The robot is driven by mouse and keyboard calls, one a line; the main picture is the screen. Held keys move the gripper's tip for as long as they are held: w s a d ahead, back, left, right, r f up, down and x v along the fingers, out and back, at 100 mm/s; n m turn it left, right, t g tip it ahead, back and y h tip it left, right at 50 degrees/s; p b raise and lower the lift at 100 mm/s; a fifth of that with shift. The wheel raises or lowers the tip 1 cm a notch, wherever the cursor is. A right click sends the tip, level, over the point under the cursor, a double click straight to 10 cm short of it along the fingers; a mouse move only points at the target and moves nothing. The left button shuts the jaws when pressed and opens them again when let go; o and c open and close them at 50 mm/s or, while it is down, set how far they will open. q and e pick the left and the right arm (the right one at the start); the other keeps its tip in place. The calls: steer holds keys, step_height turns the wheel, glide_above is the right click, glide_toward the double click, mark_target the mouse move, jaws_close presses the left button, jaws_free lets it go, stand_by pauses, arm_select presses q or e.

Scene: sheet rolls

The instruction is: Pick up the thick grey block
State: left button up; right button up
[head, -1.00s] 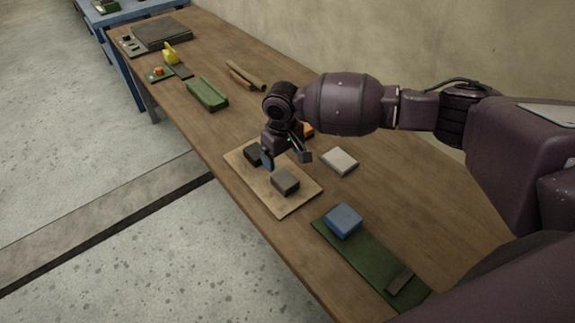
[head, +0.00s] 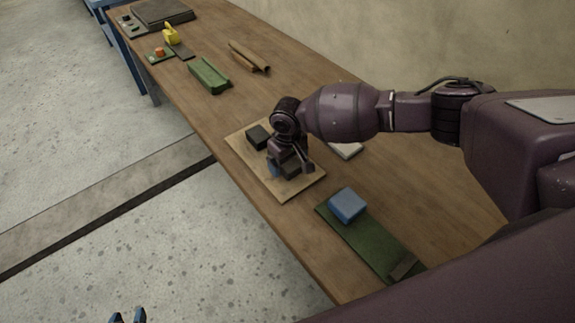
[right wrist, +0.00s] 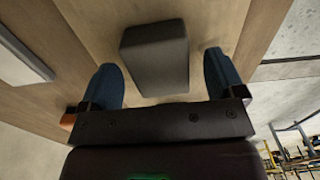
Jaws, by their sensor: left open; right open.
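Two dark grey blocks sit on a light wooden board (head: 284,194). The far block (head: 258,137) stands free. The near block (head: 292,167) is partly hidden by my right gripper (head: 289,170). I cannot tell surely which is thicker. In the right wrist view a grey block (right wrist: 155,50) lies between and just ahead of the open blue fingertips of my right gripper (right wrist: 162,80), with gaps on both sides. My left gripper (head: 127,317) shows only its blue fingertips at the bottom left, open, over the floor and away from the table.
A blue block (head: 347,204) sits on a green mat (head: 362,241) at the near end. A pale slab (head: 346,150) lies right of the board, partly behind my arm; it also shows in the right wrist view (right wrist: 22,58). A green tray (head: 209,77) and brown rolls (head: 248,57) are farther back.

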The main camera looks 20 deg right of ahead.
steer(key=shift+f, duration=0.75)
steer(key=c, duration=0.8)
steer(key=shift+c, duration=1.4)
steer(key=shift+r, duration=0.1)
